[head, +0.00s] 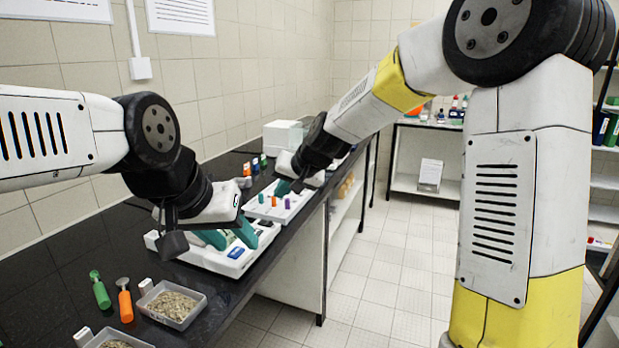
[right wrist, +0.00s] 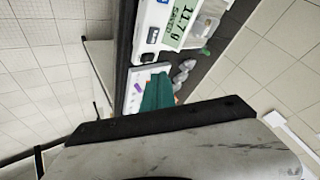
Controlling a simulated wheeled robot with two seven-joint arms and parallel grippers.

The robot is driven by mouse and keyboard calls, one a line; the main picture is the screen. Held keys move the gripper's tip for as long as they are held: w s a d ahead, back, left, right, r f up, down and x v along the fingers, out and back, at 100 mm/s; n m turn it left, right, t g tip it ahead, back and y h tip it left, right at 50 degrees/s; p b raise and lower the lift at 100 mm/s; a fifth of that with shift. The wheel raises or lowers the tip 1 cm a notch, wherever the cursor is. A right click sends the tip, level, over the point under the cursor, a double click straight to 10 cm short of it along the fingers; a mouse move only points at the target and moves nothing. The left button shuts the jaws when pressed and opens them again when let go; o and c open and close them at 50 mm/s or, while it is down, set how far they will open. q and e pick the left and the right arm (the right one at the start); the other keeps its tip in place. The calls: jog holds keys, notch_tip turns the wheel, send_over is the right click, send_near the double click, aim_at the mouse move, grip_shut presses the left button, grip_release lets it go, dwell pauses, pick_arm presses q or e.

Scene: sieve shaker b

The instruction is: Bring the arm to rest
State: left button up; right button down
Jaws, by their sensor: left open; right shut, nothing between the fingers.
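My left gripper (head: 229,236) is open, its two teal fingers spread apart above a white device with a blue button (head: 236,253) on the bench; I cannot tell whether they touch it. My right arm reaches in from the right over the aisle. Its gripper (head: 284,187) is shut and empty, near a white tray with small coloured pieces (head: 271,211) farther along the bench. In the right wrist view its teal fingers (right wrist: 158,92) are together with nothing held. A white device with a digital display (right wrist: 180,24) shows beyond them.
The black bench (head: 62,262) runs along the tiled wall. A white box (head: 282,137) stands at the back. The tiled floor (head: 375,290) beside the bench is clear.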

jog(key=s+d+r+h, duration=0.1)
jog(key=s+d+r, duration=0.2)
jog(key=s+d, duration=0.35)
jog(key=s+d+r+h, duration=0.1)
jog(key=s+d+r, duration=0.2)
jog(key=s+d, duration=0.4)
jog(key=s+d+f+h, duration=0.1)
jog(key=s+d, duration=0.9)
jog(key=s, duration=0.4)
jog(key=shift+d+f+h, duration=0.25)
jog(key=shift+f+h, duration=0.15)
